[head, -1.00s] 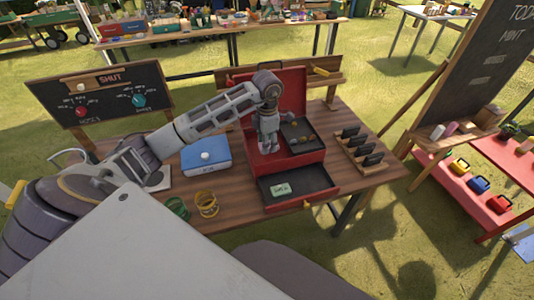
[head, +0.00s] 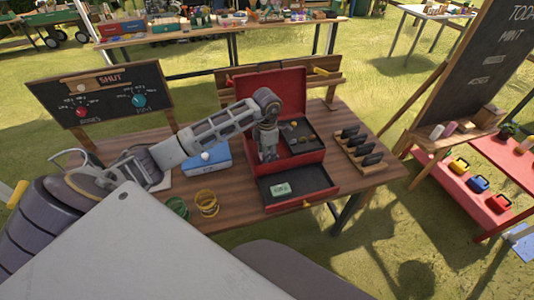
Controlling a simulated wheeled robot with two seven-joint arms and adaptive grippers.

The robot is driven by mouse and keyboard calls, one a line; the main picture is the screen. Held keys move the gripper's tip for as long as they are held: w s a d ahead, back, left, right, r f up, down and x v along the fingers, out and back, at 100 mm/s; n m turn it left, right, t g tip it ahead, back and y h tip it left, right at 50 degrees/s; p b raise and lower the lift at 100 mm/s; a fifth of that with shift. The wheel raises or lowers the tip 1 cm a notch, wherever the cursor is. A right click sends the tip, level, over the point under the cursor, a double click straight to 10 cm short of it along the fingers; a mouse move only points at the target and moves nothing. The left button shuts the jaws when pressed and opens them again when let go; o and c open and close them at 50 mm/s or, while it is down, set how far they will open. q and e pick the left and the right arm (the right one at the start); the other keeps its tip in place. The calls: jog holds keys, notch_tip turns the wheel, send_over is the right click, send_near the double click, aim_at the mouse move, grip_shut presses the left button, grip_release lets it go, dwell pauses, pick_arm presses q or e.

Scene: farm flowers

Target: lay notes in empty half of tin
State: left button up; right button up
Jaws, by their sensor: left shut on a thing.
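The red tin (head: 306,157) stands open on the wooden table, its lid raised at the back. Dark trays show inside it, with a few small round coin-like things (head: 306,139) in the right part. Its front drawer (head: 319,178) is pulled out, and a pale green bundle of notes (head: 281,188) lies in the drawer's left part. My left gripper (head: 267,157) points down into the left part of the tin, behind the drawer. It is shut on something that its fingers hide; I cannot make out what. My right gripper is not in view.
A blue box (head: 207,160) stands left of the tin. Yellow and green ring-like holders (head: 207,204) stand at the front left edge. A rack with dark upright pieces (head: 361,146) is to the right. A dark dial board (head: 104,95) stands at the back left.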

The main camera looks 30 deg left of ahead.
pick_arm(q)
jog(key=shift+f, duration=0.25)
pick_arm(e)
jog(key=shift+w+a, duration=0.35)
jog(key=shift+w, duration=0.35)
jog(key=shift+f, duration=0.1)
